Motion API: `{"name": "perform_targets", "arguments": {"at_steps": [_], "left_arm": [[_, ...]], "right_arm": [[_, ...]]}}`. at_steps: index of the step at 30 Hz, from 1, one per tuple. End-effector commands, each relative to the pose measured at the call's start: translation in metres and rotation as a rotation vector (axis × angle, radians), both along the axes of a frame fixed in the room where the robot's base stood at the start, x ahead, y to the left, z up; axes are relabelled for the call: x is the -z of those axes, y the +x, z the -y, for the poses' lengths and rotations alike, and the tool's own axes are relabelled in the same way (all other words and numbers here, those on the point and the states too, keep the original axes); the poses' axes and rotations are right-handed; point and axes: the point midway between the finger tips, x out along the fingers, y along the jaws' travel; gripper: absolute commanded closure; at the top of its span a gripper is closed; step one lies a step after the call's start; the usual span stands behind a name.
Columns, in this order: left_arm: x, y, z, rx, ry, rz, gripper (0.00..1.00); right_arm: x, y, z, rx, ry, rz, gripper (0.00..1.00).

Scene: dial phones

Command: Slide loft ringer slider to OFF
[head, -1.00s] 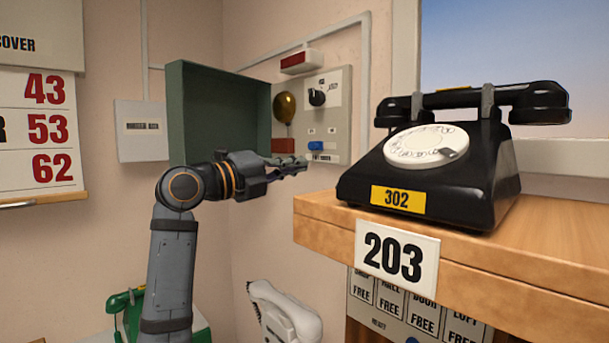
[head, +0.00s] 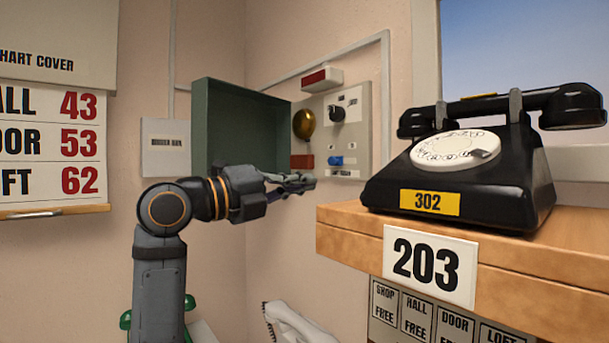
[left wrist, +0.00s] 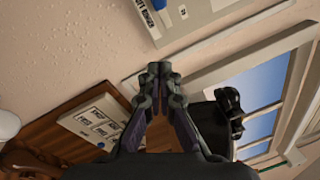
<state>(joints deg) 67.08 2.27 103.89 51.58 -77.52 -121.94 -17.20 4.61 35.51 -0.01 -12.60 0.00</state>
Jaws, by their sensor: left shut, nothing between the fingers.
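The wall panel (head: 354,105) carries a dark round knob (head: 336,113) at its top and a small blue slider knob (head: 336,160) near its bottom. I cannot read the markings around the blue knob. My left gripper (head: 308,181) is shut and empty, just below and left of the blue knob in the head view. In the left wrist view the closed fingertips (left wrist: 160,69) point at the panel (left wrist: 200,15), with the blue knob (left wrist: 158,4) cut by the top edge. A gap shows there between fingertips and knob. My right gripper is not in view.
An open green cover (head: 235,125) stands left of the panel, beside a brass bell (head: 304,124) and a red block (head: 302,161). A black phone (head: 460,165) sits on a wooden shelf (head: 345,240) at right.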

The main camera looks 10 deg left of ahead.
Motion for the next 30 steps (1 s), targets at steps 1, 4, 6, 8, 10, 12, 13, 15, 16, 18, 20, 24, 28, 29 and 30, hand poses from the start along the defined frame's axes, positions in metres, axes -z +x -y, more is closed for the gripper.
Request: {"name": "perform_targets", "arguments": {"at_steps": [1, 4, 6, 8, 10, 12, 13, 15, 16, 18, 20, 24, 28, 29, 30], "left_arm": [[-0.006, 0.006, 0.009, 0.005, -0.002, -0.004, 1.0], [-0.01, 0.02, 0.026, 0.007, -0.003, -0.006, 1.0], [-0.013, 0.031, 0.037, 0.006, -0.004, -0.005, 1.0], [-0.013, 0.039, 0.047, 0.006, -0.003, -0.005, 1.0], [-0.015, 0.05, 0.057, 0.004, -0.002, -0.005, 1.0], [-0.019, 0.059, 0.061, 0.0, 0.0, -0.003, 1.0], [-0.022, 0.064, 0.057, -0.003, 0.003, -0.002, 1.0], [-0.025, 0.072, 0.051, -0.002, 0.002, -0.003, 1.0], [-0.026, 0.075, 0.05, -0.003, 0.002, -0.002, 1.0], [-0.028, 0.081, 0.047, -0.002, 0.002, -0.002, 1.0], [-0.028, 0.083, 0.045, 0.0, 0.001, -0.001, 1.0], [-0.027, 0.086, 0.044, 0.001, 0.0, 0.0, 1.0], [-0.026, 0.086, 0.044, 0.001, 0.001, 0.001, 1.0], [-0.026, 0.086, 0.044, 0.001, 0.001, 0.001, 1.0], [-0.026, 0.086, 0.044, 0.0, 0.0, 0.0, 1.0]], "right_arm": [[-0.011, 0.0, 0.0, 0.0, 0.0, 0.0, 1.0], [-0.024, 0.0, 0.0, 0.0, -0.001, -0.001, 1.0], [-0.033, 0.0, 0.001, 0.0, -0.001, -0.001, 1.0], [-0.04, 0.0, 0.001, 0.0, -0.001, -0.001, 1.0], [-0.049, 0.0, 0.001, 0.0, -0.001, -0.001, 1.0], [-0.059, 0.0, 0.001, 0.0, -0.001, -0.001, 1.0], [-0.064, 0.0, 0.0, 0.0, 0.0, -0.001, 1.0], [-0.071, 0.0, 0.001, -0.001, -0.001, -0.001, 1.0], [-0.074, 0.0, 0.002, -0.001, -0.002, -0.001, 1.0], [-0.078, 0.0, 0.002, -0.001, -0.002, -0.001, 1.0], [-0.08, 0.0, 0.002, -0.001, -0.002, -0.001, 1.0], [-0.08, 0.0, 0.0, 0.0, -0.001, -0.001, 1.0], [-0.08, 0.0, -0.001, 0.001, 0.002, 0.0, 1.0], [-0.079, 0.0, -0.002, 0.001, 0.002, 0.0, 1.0], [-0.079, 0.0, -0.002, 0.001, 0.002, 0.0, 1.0]]}}
